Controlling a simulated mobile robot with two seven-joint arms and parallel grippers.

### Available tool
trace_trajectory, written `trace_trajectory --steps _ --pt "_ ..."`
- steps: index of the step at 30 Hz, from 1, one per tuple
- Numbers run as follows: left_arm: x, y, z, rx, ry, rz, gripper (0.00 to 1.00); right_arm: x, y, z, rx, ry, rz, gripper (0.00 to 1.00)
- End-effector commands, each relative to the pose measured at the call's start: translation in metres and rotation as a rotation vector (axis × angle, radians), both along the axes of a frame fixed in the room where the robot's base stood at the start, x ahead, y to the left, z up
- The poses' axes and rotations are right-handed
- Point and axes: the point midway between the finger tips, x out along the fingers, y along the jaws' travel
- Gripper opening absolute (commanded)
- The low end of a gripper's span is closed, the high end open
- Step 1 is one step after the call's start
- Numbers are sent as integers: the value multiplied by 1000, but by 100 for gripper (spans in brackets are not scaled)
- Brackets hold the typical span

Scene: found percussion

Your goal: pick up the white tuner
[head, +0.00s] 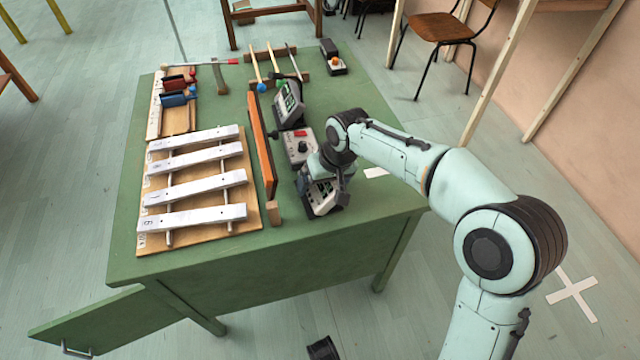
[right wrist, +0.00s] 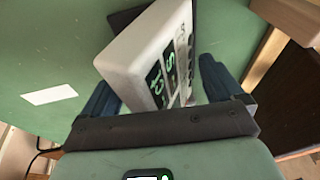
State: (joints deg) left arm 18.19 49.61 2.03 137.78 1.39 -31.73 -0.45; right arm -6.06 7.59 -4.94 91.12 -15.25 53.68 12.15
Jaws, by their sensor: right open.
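The white tuner (right wrist: 140,50) is a pale box with green lit characters on its dark display. In the right wrist view it stands tilted between the two blue fingers of my right gripper (right wrist: 155,80). The fingers are apart, with a gap visible on the right side; contact on the left is unclear. In the head view my right gripper (head: 327,170) is over the near right part of the green table, above the tuner (head: 322,200), and partly hides it. My left gripper is not in view.
Close behind stand a grey box with a red button (head: 299,147) and another device with a green display (head: 289,104). An orange board (head: 262,158) stands upright to the left, beside a white-barred xylophone (head: 195,205). The green table (head: 385,200) has free room at its right.

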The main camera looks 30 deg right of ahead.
Motion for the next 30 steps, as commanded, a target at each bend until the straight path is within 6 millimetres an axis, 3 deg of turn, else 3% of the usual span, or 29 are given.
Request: trace_trajectory --steps 2,6,8,20,26,30 --pt "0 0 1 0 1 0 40 0 0 1 0 0 0 91" --pt "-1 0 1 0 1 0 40 0 0 1 0 0 0 45" --pt "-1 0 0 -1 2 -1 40 0 0 1 -1 0 0 29" --pt "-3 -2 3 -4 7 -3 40 0 -1 7 -1 -1 0 29" --pt "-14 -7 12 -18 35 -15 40 0 0 33 0 -5 0 29" --pt "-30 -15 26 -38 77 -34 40 0 0 69 0 -8 0 29"
